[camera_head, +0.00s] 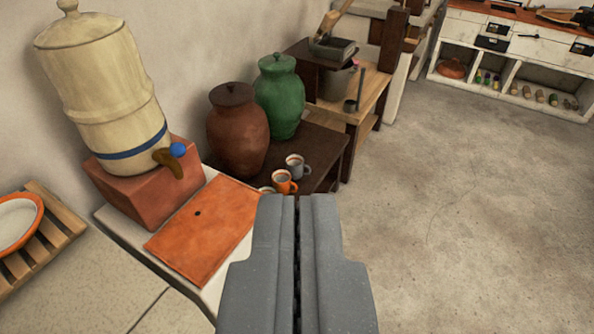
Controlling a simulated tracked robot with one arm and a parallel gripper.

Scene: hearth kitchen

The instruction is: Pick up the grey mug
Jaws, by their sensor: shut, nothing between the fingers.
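The grey mug (296,166) stands upright on a low dark wooden table (322,141), near its front right part. An orange mug (283,182) stands just in front and to the left of it. Part of a third mug (266,190) shows farther left, mostly hidden. My gripper (297,200) is shut and empty. It points forward in the lower middle of the picture, and its tips appear just below the mugs. The grey mug is apart from the gripper.
A brown jar (238,130) and a green jar (279,97) stand behind the mugs. At left are a cream water dispenser (105,90) on a red block (146,185), an orange board (205,228) and a plate (17,222) on a wooden rack. Open floor (450,200) lies to the right.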

